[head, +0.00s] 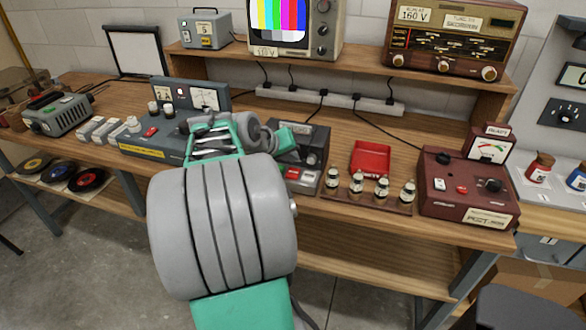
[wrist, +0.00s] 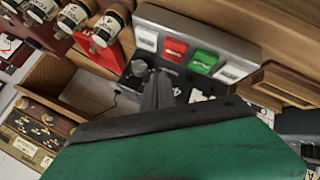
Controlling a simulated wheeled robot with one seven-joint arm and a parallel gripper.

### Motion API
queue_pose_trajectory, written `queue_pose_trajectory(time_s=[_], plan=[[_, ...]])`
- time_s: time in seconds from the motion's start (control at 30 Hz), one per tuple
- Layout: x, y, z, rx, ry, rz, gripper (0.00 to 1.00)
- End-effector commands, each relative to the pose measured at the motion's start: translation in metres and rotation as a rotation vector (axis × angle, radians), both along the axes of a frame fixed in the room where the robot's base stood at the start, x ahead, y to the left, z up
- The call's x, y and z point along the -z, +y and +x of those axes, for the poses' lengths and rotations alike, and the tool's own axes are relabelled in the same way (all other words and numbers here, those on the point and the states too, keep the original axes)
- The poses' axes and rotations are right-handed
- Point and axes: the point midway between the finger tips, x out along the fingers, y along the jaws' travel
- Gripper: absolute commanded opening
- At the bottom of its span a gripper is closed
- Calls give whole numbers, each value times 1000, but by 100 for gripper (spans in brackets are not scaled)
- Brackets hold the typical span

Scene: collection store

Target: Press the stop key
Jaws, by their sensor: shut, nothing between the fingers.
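A dark tape player (head: 312,142) stands mid-bench in the head view, partly hidden behind my arm. In the wrist view its silver key panel (wrist: 190,22) carries a row of keys: a white key (wrist: 146,39), a red key (wrist: 174,49), a green key (wrist: 203,61) and another white key (wrist: 231,72). The key markings are too small to read, so I cannot tell which is stop. My gripper (wrist: 158,82) is shut and empty. In the wrist view its fingertips appear just below the red and green keys; contact is not visible.
Several small bottles (head: 357,183) stand right of the player, before a red tray (head: 371,158). A maroon meter box (head: 464,189) is farther right. A blue-grey instrument (head: 160,143) is at left. A shelf (head: 345,68) with a television and radio runs behind.

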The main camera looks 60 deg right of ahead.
Motion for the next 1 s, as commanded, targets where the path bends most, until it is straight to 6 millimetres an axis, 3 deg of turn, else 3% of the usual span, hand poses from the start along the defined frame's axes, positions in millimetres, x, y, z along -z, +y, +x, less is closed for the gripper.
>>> queue_pose_trajectory(time_s=[0.03, 0.27, 1.0], plan=[[-10, 0, 0, 0, 0, 0, 0], [-29, 0, 0, -1, -1, 1, 0], [-28, 0, 0, 15, -14, -2, 0]])
